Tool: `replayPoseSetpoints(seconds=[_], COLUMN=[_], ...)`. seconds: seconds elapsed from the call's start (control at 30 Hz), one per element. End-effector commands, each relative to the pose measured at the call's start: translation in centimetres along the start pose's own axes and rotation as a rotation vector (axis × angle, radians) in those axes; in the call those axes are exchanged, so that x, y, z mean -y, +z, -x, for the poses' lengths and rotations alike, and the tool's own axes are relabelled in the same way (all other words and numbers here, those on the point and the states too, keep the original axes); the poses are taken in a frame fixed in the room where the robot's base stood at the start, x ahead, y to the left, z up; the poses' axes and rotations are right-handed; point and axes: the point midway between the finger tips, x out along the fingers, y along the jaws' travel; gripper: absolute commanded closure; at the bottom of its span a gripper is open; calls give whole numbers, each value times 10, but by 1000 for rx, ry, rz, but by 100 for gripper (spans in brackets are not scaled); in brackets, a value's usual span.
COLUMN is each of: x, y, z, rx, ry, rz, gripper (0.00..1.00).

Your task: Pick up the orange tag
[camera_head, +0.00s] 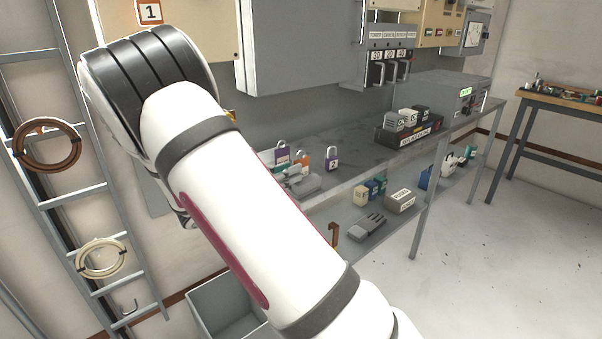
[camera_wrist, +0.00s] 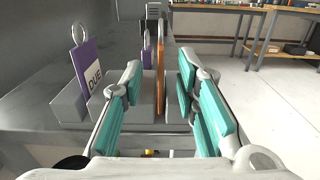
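The orange tag (camera_wrist: 160,76) stands upright and nearly edge-on in the wrist view, in a grey block-like holder (camera_wrist: 68,103). In the head view the orange tag (camera_head: 303,163) shows between two purple tags, partly behind other things. My gripper (camera_wrist: 159,82) is open, with one teal-padded finger on each side of the orange tag's line of sight. I see a gap between the tag and both pads; I cannot tell how deep it lies between them. My arm hides most of the gripper in the head view.
A purple tag with a white label (camera_wrist: 91,76) stands just left of the left finger, close to it. Another purple tag (camera_wrist: 147,59) is behind, beside the orange one. A purple padlock-shaped tag (camera_head: 331,160) stands on the grey bench (camera_head: 362,157). Black-labelled boxes (camera_head: 408,130) stand farther right.

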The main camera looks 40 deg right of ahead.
Motion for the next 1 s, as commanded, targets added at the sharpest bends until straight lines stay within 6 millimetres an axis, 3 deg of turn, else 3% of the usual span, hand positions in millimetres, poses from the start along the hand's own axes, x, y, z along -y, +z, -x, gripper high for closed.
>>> replayPoseSetpoints(seconds=[0.3,0.57,0.6,0.7,0.73,1.0], x=[1,1,1,1,1,1], y=[-1,0,0,0,0,0], z=[-42,-48,-48,-48,-48,-48], rx=[1,0,0,0,0,0], ry=[-4,-2,-2,-2,-2,-2], rz=[-1,0,0,0,0,0], gripper=[72,72,74,97,100,100])
